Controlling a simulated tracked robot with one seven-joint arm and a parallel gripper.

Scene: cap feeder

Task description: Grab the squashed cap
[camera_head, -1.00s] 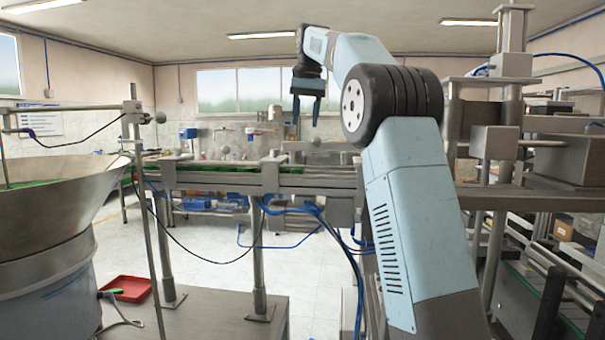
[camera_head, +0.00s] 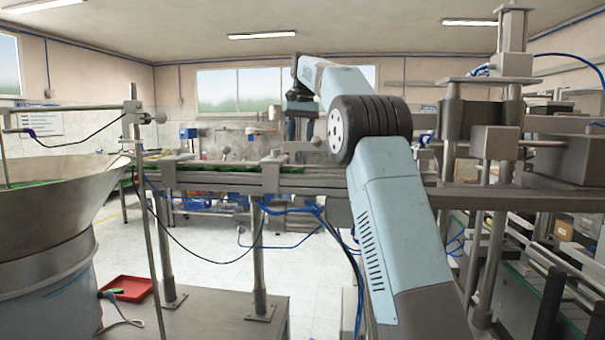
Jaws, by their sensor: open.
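My gripper (camera_head: 301,130) points down above the raised feeder track (camera_head: 215,184), near the blocks on its far right part. Its fingers are dark and small at this distance, and it is open. I see nothing between the fingers. I cannot make out the squashed cap in this view. A thin green strip shows along the track, too small to tell single caps apart.
A large metal bowl (camera_head: 50,215) with green in it stands at the left. Metal posts and a press frame (camera_head: 510,90) stand at the right. Blue hoses hang below the track.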

